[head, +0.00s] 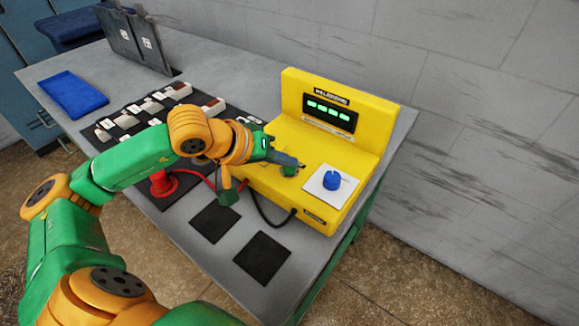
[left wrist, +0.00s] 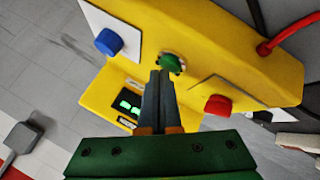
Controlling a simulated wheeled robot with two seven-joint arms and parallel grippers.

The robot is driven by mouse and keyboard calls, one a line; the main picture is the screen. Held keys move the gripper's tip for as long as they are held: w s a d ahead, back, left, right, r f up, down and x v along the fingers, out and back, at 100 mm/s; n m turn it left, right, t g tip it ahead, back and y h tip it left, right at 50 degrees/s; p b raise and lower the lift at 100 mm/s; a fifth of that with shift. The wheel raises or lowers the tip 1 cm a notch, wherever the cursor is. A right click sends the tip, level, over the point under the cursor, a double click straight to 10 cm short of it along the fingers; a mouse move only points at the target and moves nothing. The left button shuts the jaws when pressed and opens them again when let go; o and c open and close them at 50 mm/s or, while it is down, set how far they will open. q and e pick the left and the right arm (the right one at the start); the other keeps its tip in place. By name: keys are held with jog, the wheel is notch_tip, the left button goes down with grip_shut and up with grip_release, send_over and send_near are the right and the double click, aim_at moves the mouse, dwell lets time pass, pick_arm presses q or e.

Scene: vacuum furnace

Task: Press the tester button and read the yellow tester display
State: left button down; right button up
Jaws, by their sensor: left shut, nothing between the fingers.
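The yellow tester (head: 345,145) stands on the grey table. Its dark display (head: 330,112) shows several lit green marks, too small to read. The display also shows in the left wrist view (left wrist: 128,108). A green button (left wrist: 173,62) sits on the tester's panel between a blue knob (left wrist: 108,42) and a red knob (left wrist: 217,105). My left gripper (head: 298,166) is shut and empty, its fingertips right beside the green button; I cannot tell if they touch it. In the head view the gripper and arm hide the red knob. My right gripper is not in view.
A red clamp-like piece (head: 162,184) with a red cable and a black cable (head: 268,222) lie left of the tester. A wall stands behind.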

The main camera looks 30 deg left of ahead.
aim_at(285, 171)
pick_arm(q)
jog(key=shift+f+b, duration=0.25)
jog(key=shift+b, duration=0.05)
jog(key=shift+r, duration=0.1)
dwell(0.4)
jog(key=shift+r+p, duration=0.55)
jog(key=shift+r, duration=0.15)
notch_tip(285, 171, up, 5)
jog(key=p, duration=0.4)
jog(key=shift+r, duration=0.1)
dwell(0.4)
